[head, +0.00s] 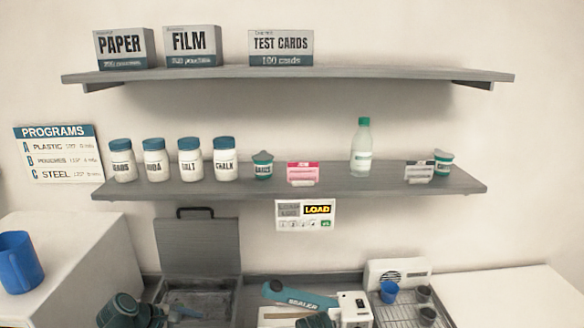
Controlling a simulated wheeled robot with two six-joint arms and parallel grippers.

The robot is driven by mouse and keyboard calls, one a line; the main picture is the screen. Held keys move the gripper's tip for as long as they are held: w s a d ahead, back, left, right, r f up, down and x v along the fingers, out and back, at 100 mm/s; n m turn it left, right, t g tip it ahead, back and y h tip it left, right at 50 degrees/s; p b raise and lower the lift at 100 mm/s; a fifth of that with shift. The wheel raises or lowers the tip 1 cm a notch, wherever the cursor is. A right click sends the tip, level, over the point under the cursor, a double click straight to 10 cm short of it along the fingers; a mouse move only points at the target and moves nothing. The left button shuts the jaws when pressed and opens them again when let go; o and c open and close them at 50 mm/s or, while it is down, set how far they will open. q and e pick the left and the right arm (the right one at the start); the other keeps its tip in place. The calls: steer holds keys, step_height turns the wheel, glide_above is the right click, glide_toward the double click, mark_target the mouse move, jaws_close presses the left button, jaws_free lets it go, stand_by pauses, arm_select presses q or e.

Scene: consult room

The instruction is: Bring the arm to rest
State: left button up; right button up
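My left arm shows at the bottom left as a dark teal and grey wrist with its gripper (150,314), in front of the open grey box (197,247). Its fingers are not clear, and I cannot tell whether they are apart or hold anything. A dark teal part that looks like my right gripper (316,321) just enters at the bottom edge, below the teal sealer (299,296). Its fingers are cut off by the frame.
A blue mug (19,262) stands on the white cabinet at left. A rack (392,312) with small cups is right of the sealer. A lower shelf (330,190) with jars and a bottle (362,147) hangs above. The white counter (505,297) at right is clear.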

arm_select(q)
steer(key=s+d+f+m+g+y+b, duration=0.1)
steer(key=s+d+f+m+g+y, duration=0.1)
steer(key=d+m, duration=0.4)
steer(key=s+d+f+m+g+y+b, duration=0.2)
steer(key=s+d+f+m, duration=0.3)
steer(key=s+d+m, duration=0.1)
steer(key=s+d+f+m+g+y+b, duration=0.2)
steer(key=s+d+f+m+y, duration=0.1)
steer(key=d+m, duration=0.5)
steer(key=shift+s+d+f+m, duration=0.1)
steer(key=shift+s+f+m, duration=0.15)
steer(key=shift+s+m, duration=0.45)
arm_select(e)
step_height(320, 180, down, 5)
steer(key=shift+r, duration=0.1)
arm_select(q)
steer(key=shift+s+d+m, duration=0.15)
steer(key=shift+d+m, duration=0.15)
steer(key=shift+d, duration=0.15)
